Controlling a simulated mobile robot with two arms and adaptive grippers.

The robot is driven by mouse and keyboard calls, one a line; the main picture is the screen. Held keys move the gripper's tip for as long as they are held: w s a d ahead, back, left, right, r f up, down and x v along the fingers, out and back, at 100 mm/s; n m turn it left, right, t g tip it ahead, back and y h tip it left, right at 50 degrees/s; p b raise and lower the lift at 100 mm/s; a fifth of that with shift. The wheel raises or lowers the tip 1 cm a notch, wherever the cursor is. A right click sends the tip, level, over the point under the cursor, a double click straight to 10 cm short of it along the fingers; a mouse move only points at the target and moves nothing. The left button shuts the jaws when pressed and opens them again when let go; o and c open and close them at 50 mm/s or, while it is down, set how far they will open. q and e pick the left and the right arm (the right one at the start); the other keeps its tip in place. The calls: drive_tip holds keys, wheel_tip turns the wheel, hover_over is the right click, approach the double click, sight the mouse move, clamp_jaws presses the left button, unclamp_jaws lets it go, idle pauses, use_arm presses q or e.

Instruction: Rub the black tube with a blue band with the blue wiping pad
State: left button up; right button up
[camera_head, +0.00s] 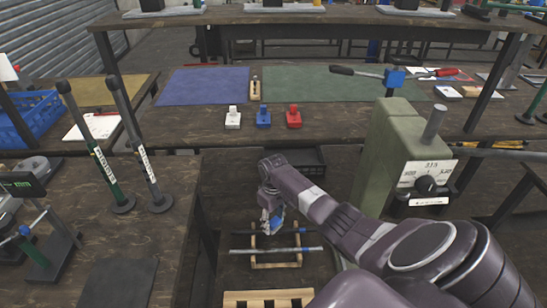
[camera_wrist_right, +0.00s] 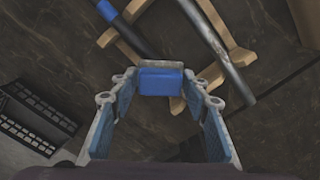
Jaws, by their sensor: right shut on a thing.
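My right gripper (camera_head: 272,222) reaches down over the bench and is shut on the blue wiping pad (camera_wrist_right: 160,82), which sits between its fingertips in the right wrist view. A dark tube with a blue band (camera_wrist_right: 121,26) shows past the pad at the upper left there. A grey tube (camera_wrist_right: 216,46) lies at the upper right, and the pad appears apart from both. In the head view, two tubes lie across a wooden rack (camera_head: 275,266) beneath the gripper; the gripper partly covers the rear one. Contact below the pad cannot be told. My left gripper is out of view.
A green press (camera_head: 393,150) stands right of my arm. Two upright dark rods (camera_head: 100,150) stand on the left bench. White, blue and red blocks (camera_head: 263,118) sit on the bench behind. A slotted wooden block (camera_head: 268,299) lies in front of the rack.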

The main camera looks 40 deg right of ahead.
drive_tip(key=shift+f, duration=0.4)
drive_tip(key=shift+f+b, duration=0.25)
drive_tip(key=shift+b, duration=0.15)
drive_tip(key=shift+w+a, duration=0.1)
